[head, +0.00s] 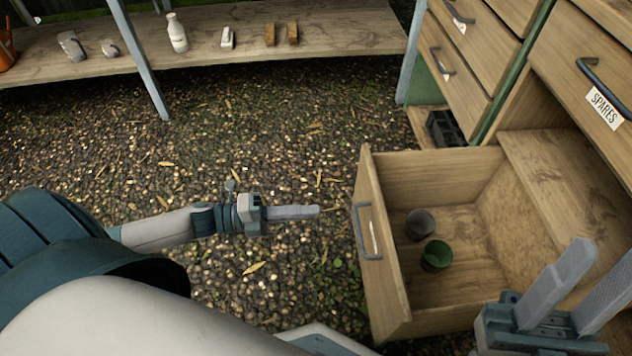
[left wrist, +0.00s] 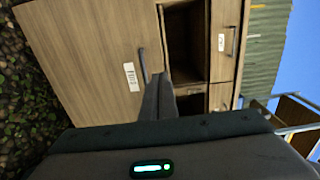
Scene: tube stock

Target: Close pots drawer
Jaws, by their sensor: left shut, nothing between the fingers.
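The open wooden drawer (head: 385,255) is pulled well out from the cabinet at the lower right. Its front carries a dark grey bar handle (head: 368,238) with a pale label partly hidden behind it. A grey pot (head: 420,224) and a green pot (head: 436,256) stand inside. My left gripper (head: 312,212) is shut and empty, pointing at the drawer front with a visible gap before the handle. In the left wrist view a wooden front with a label (left wrist: 131,77) and handle lies beyond the fingers. My right gripper (head: 585,285) is open and empty by the drawer's near right side.
A dark block (head: 445,128) sits on a low shelf behind. A bench (head: 215,60) with a bottle and small items stands at the back. Gravel floor is clear between.

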